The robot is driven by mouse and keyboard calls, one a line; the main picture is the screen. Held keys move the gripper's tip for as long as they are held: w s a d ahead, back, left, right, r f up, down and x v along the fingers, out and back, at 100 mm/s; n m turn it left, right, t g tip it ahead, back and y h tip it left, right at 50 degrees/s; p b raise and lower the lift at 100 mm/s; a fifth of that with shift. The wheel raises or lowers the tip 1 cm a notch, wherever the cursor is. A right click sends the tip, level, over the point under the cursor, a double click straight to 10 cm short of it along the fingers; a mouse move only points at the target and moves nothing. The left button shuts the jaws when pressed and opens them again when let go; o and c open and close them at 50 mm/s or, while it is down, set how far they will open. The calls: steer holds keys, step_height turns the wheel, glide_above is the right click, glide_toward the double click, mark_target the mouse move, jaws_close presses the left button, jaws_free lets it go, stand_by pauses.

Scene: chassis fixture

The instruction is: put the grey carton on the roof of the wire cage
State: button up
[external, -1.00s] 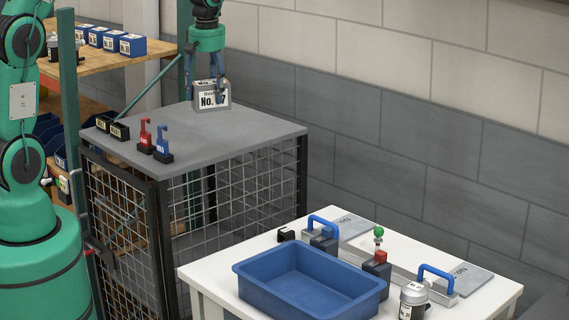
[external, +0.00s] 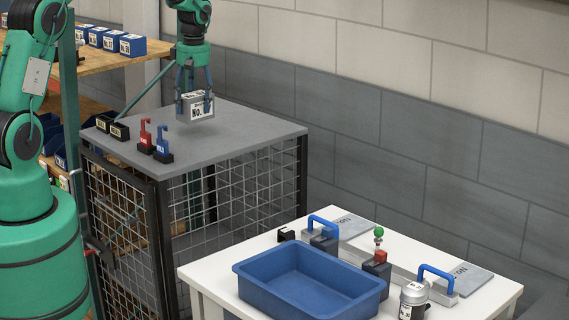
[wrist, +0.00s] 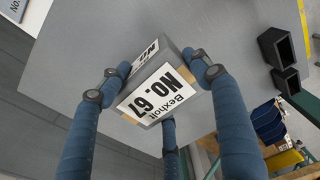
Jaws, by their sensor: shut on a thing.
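The grey carton (external: 201,107) has white labels, and in the wrist view (wrist: 188,78) they read "Bexholt" and "NO. 67". My gripper (external: 195,93) is shut on it from above, with blue-sleeved fingers around its sides, also in the wrist view (wrist: 155,80). The carton is over the grey flat roof of the wire cage (external: 250,130), towards its back left part. It looks slightly above the roof, but I cannot tell the gap surely. Its underside is hidden.
A red padlock (external: 145,135) and a blue padlock (external: 162,142) stand on black blocks near the roof's front left edge, with two black bins (external: 112,127) behind them. The roof's right half is clear. A white table with a blue tub (external: 310,283) stands at front right.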

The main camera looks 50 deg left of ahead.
steer(key=shift+w, duration=0.1)
stand_by(0.3)
steer(key=p, duration=0.3)
glide_above(223, 121)
steer(key=shift+w+f, duration=0.1)
steer(key=shift+f, duration=0.6)
steer(key=shift+f, duration=0.15)
steer(key=shift+f+p, duration=0.5)
steer(key=shift+f, duration=1.1)
steer(key=o, duration=1.6)
steer(key=shift+f, duration=0.1)
